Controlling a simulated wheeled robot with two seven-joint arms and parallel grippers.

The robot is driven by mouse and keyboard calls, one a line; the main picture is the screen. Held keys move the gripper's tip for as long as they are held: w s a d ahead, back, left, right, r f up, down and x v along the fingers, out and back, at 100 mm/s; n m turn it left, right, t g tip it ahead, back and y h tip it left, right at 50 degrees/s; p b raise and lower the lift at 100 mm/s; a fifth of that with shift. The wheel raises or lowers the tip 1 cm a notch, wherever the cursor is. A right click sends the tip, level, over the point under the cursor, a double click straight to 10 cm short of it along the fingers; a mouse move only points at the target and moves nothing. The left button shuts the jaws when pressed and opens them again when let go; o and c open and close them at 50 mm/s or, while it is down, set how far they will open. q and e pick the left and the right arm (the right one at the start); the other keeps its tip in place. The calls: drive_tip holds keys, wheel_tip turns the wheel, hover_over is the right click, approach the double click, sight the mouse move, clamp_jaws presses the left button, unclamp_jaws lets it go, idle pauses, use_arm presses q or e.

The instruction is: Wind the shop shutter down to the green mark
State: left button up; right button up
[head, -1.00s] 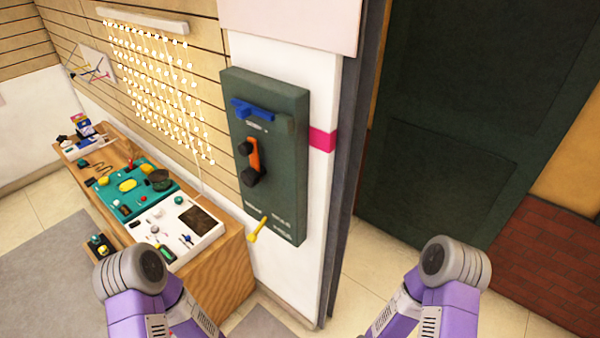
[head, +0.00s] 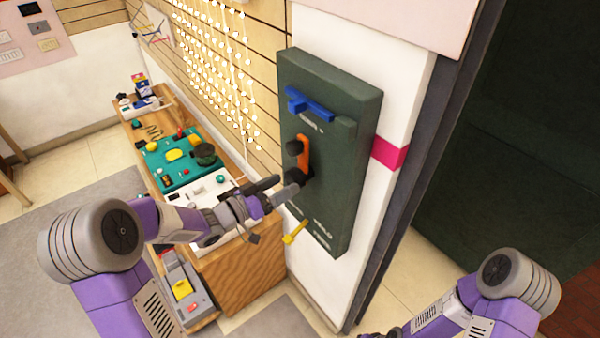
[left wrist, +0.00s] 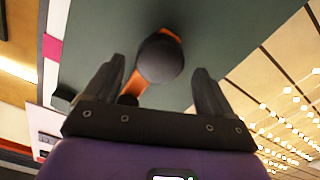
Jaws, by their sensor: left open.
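A dark green box (head: 345,110) on the white wall carries a crank with an orange arm (head: 304,150). In the left wrist view, a round black knob (left wrist: 160,58) lies between the two spread fingers (left wrist: 152,88), with gaps on both sides. The left gripper is open. My right gripper is out of view; only its arm shows. I cannot make out a green mark.
A blue lever (head: 308,104) and a yellow lever (head: 295,232) stick out of the box above and below the crank. A wooden counter (head: 245,280) with a teal board (head: 180,172) stands to the left. A magenta patch (head: 389,153) marks the wall beside a dark doorway edge.

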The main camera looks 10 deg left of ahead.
sight(290, 182)
use_arm(q)
drive_tip(key=x, duration=0.6)
drive_tip(key=shift+c, duration=0.3)
drive_tip(key=c, duration=1.4)
drive_tip(key=shift+o, duration=0.2)
drive_tip(key=shift+d+f, duration=0.1)
